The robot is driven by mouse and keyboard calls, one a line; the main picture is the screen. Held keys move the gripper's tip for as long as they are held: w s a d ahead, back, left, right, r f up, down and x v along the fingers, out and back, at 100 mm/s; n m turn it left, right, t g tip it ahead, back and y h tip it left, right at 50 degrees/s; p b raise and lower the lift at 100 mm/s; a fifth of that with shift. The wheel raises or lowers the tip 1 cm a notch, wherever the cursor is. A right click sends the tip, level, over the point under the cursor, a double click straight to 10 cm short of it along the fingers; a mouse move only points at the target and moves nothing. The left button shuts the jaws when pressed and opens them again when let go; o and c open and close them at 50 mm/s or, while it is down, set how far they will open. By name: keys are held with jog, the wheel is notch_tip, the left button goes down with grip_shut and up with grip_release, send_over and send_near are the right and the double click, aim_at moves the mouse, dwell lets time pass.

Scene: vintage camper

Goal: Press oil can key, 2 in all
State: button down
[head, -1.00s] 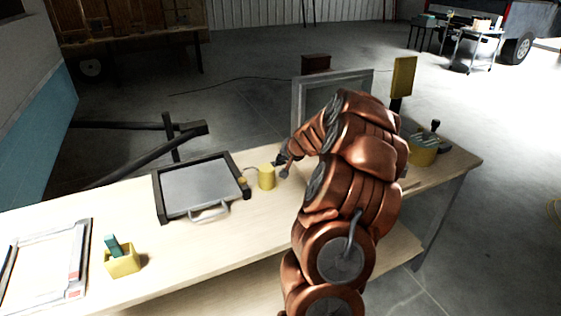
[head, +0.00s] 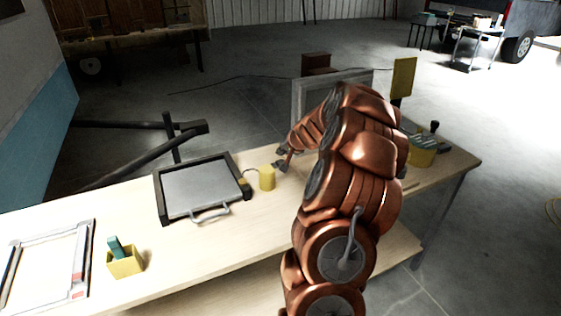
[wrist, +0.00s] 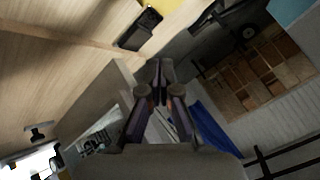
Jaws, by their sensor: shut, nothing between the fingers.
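The oil can (head: 267,178) is a small yellow cylinder with a thin spout, upright on the wooden bench just right of the black-framed tray. My gripper (head: 280,166) is close to the right of it, slightly higher in the picture. A small gap seems to lie between them. In the wrist view my gripper (wrist: 155,75) is shut and empty. A yellow surface (wrist: 182,12) is cut off at the top edge there, with a dark flat piece (wrist: 141,28) beside it. I cannot tell whether that piece is the key. No key shows clearly in the head view.
The black-framed tray (head: 156,190) with a front handle lies left of the can. A yellow box (head: 125,263) with a teal item stands front left beside a pale frame (head: 82,260). A grey frame (head: 298,100) stands behind my arm. The bench (head: 225,250) is clear in front.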

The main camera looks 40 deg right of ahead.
aim_at(276, 163)
jog(key=shift+r+p, duration=0.85)
jog(key=shift+r, duration=1.1)
dwell(0.5)
jog(key=shift+r+b, duration=1.85)
jog(key=shift+b, duration=0.7)
jog(key=shift+f, duration=0.1)
